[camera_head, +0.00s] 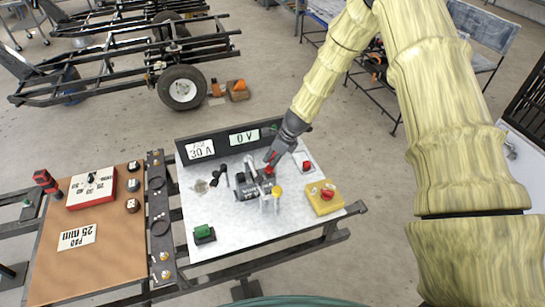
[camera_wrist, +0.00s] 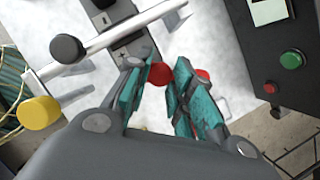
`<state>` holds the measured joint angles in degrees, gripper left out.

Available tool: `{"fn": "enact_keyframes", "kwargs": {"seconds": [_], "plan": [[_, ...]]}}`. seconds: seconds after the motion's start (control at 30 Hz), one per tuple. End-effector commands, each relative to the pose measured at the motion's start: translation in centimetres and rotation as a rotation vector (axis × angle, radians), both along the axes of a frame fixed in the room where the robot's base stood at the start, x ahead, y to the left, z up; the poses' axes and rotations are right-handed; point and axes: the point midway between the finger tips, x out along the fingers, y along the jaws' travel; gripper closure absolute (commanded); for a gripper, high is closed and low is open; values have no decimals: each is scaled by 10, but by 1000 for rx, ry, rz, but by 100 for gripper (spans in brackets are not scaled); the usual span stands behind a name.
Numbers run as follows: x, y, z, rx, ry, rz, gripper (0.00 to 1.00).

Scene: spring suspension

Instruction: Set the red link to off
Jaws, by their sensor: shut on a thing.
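The red link (camera_head: 269,171) shows as a small red knob by the dark lever block (camera_head: 246,191) in the middle of the white panel. In the wrist view its red round end (camera_wrist: 160,73) shows between the teal finger pads, and the rest is hidden by the fingers. My gripper (camera_head: 270,160) comes down from the upper right and is shut on the red link. In the wrist view my gripper (camera_wrist: 166,85) has its two fingers on either side of it. Whether the link stands at on or off cannot be told.
A pale bar with a black knob (camera_wrist: 67,49) and a yellow knob (camera_wrist: 39,113) lies close to the fingers. A yellow box with a red button (camera_head: 325,197) is at the right, a green switch (camera_head: 204,233) at front left. A dark display board (camera_head: 229,142) edges the back.

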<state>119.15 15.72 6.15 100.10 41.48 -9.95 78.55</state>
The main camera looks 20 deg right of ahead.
Motion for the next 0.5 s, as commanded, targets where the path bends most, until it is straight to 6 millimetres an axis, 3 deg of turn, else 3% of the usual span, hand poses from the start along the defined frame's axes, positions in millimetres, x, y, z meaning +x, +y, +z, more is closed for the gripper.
{"fn": "enact_keyframes", "kwargs": {"seconds": [0.5], "plan": [[-5, -23, 0, -1, -1, 377, 100]]}}
